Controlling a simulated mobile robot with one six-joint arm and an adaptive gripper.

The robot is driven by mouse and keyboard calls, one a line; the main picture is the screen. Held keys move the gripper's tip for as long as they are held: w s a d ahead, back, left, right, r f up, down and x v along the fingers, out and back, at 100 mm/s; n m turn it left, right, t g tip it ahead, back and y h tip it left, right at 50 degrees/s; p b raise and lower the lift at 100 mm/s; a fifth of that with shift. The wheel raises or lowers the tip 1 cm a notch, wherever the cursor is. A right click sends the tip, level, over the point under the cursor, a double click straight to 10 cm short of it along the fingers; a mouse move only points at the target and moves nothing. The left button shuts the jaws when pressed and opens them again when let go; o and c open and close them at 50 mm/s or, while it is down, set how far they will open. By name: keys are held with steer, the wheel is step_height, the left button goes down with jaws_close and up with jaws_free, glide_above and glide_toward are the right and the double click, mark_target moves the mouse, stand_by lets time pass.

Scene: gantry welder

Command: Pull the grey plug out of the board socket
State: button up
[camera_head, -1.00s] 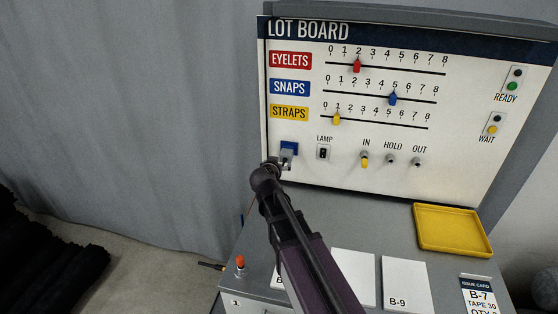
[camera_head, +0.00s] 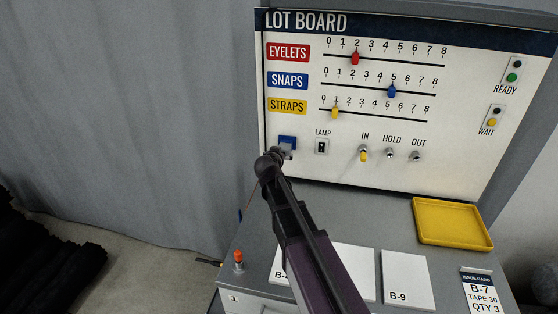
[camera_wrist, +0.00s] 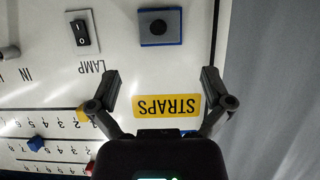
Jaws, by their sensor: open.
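The grey plug (camera_head: 286,153) sits at the blue socket plate (camera_head: 288,140) on the lower left of the lot board; my arm partly covers it in the head view. In the wrist view, which shows the board upside down, the plug (camera_wrist: 158,26) is a grey square with a dark round centre, inside the blue border (camera_wrist: 176,41). My gripper (camera_wrist: 161,76) is open and empty. Its fingers are spread wide over the STRAPS label side, and the plug lies beyond the tips, apart from them, roughly centred between them.
The lamp switch (camera_head: 322,146) is right of the plug, then several toggles (camera_head: 364,153). Sliders (camera_head: 335,112) run above. A yellow tray (camera_head: 430,241), white cards (camera_head: 407,280) and an orange-red button (camera_head: 238,257) are on the desk. A grey curtain (camera_head: 130,120) hangs left.

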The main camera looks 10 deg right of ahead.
mark_target(283, 151)
steer(key=shift+b+x, duration=1.25)
steer(key=shift+x, duration=2.6)
steer(key=c, duration=1.2)
steer(key=shift+s+a, duration=0.35)
steer(key=shift+s, duration=0.55)
steer(key=shift+s+a, duration=0.35)
steer(key=shift+s, duration=0.55)
steer(key=shift+s+a, duration=0.35)
steer(key=shift+s, duration=0.5)
